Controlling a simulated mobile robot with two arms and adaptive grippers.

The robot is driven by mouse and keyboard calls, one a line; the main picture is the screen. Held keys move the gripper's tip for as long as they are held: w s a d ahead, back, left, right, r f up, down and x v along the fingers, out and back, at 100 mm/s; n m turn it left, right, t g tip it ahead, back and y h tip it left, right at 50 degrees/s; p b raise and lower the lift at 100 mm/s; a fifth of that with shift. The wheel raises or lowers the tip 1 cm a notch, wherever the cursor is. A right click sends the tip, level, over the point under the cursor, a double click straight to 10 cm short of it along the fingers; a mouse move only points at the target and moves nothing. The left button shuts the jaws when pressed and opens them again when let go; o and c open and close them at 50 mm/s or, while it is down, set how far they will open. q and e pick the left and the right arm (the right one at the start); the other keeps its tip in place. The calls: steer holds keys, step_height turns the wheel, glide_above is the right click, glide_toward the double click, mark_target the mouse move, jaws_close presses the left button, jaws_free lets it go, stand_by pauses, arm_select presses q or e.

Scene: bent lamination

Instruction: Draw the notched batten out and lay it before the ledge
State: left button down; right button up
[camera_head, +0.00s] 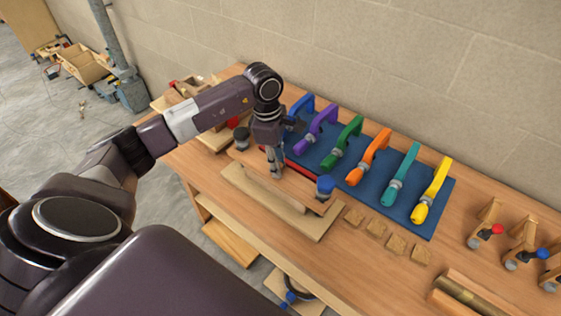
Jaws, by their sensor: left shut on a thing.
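My left gripper (276,170) points down and is shut on a long wooden strip (297,188), which I take to be the notched batten. No notches can be made out at this size, and the fingers hide part of it. The strip stands along a paler wooden board (312,228) near the front of the bench. Whether they touch is unclear. I cannot tell for sure which wooden part is the ledge. A blue-topped clamp part (325,187) is at the strip's right end, and a dark knob (241,137) is near its left end. My right gripper is out of view.
A blue mat (398,211) with several coloured clamps lies behind the strip. Several small wood blocks (376,229) lie to the right. Small wooden clamps (485,224) stand further right, near a brown roll (468,296). A block wall closes the back.

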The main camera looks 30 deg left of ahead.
mark_target(272, 180)
arm_select(q)
steer(key=shift+s+a, duration=0.15)
steer(key=shift+s, duration=1.5)
steer(key=shift+s+a+r, duration=0.1)
steer(key=shift+s+r, duration=0.05)
steer(key=shift+s, duration=2.1)
step_height(272, 180, up, 8)
steer(key=s+p, duration=0.2)
steer(key=p, duration=0.1)
steer(key=shift+p, duration=0.3)
